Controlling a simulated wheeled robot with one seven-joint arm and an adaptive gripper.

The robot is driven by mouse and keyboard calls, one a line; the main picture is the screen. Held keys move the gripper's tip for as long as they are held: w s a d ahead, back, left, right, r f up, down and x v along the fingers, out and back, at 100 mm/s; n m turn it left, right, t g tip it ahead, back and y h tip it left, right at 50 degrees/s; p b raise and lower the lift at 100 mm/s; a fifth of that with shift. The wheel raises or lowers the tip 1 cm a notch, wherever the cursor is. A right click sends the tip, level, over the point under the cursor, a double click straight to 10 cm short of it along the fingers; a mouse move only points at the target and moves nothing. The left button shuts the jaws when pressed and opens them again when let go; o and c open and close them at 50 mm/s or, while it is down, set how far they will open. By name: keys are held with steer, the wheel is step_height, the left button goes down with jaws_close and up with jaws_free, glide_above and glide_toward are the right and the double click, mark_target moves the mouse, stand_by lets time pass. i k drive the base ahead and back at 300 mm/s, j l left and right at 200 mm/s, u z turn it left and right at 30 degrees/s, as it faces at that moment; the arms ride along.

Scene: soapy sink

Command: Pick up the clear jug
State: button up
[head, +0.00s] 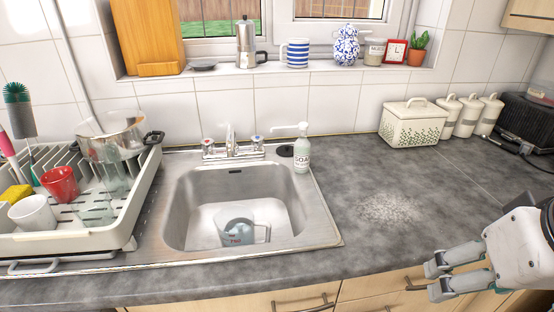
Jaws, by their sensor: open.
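The clear jug (248,232) is in the steel sink (182,222), toward the front right of its basin. It is see-through, with a red mark low on its side and a handle on its right. I cannot tell if it stands fully upright. My gripper (431,281) is at the lower right, in front of the worktop's front edge. Its jaws are open and empty, pointing left. It is well to the right of the jug and apart from it.
A tap (230,143) and a soap bottle (302,153) stand behind the sink. A dish rack (134,215) with cups, glasses and a pan is on the left. A cream bread bin (412,124) and canisters stand at the back.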

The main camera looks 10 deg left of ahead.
mark_target(234, 224)
steer(key=i+j+u, duration=0.1)
steer(key=j+u, duration=0.25)
steer(key=i+j+u, duration=0.15)
steer(key=u, duration=0.2)
steer(key=i+j+u, duration=0.2)
steer(key=u, duration=0.15)
